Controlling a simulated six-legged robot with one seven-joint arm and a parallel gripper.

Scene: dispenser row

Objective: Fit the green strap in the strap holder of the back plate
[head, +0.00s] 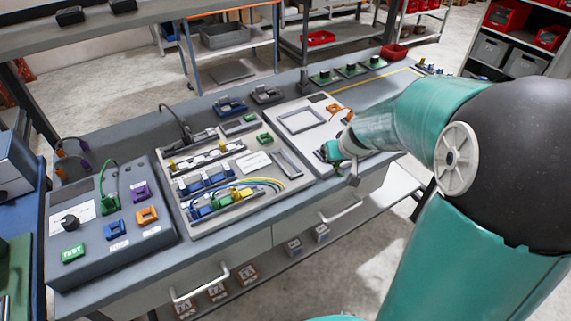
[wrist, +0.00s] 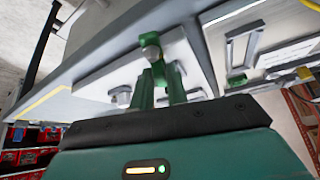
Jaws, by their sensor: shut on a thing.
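My gripper (wrist: 161,88) shows in the wrist view with its two green fingers close together, shut on a small green piece with a grey rounded end (wrist: 151,53), which appears to be the green strap. In the head view my gripper (head: 335,157) is over the front part of the white back plate (head: 283,117), and the strap cannot be made out there. The plate carries a grey rectangular frame (head: 301,120) and an orange piece (head: 335,108). The wrist view shows this plate (wrist: 105,72) behind the fingers. I cannot tell which fitting is the strap holder, or whether the strap touches it.
Left of the plate is a panel (head: 229,217) with blue and green connectors and coloured wires. A small green block (head: 264,138) lies on the middle panel.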

